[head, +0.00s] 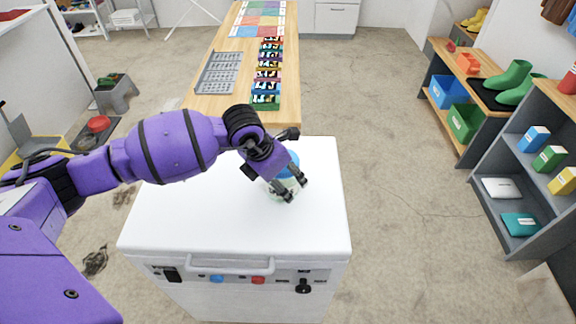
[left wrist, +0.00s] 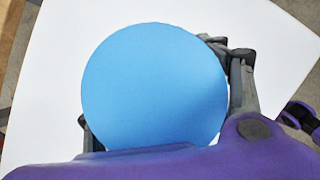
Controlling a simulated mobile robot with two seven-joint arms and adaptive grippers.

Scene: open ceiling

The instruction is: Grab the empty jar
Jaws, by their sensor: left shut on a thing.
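A jar with a round blue lid (head: 287,167) stands on a white cabinet top (head: 200,222). Its pale, see-through body shows only in part below the lid, behind my fingers. My left gripper (head: 292,188) is shut around the jar, with one finger on each side. In the left wrist view the blue lid (left wrist: 155,88) fills the middle and a dark finger (left wrist: 240,80) lies along its right side. The jar's contents are hidden in that view. My right gripper is not in view.
The cabinet's front has a handle (head: 230,266) and knobs. Behind it a long wooden table (head: 205,105) carries a grey rack (head: 219,73) and a row of colourful items. Shelves with green boots (head: 512,75) and boxes stand at right. Open floor (head: 400,190) lies between.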

